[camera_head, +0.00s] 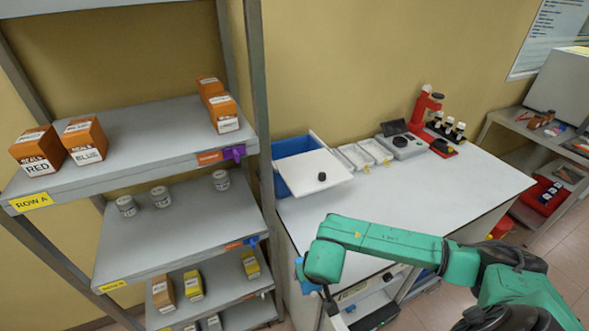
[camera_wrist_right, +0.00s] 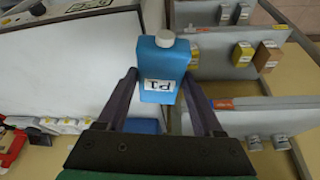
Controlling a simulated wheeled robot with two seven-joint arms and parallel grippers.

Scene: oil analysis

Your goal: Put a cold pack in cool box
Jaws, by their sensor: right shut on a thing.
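The cold pack (camera_wrist_right: 158,70) is a blue bottle-shaped block with a white cap and a white label. My right gripper (camera_wrist_right: 160,82) is shut on it, one finger on each side. In the head view, a blue part of the pack (camera_head: 303,275) shows beside my green wrist, in front of the table; the right fingers are mostly hidden there. The blue cool box (camera_head: 283,187) stands at the table's left end. Its white lid (camera_head: 315,174) with a black knob lies askew, leaving part of the top uncovered. My left gripper is out of view.
A grey shelf rack (camera_head: 170,135) with orange boxes and grey jars stands close on the left. White trays (camera_head: 365,153), a grey device (camera_head: 402,146) and a red stand (camera_head: 425,105) line the table's back. The white tabletop (camera_head: 440,190) is clear in front.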

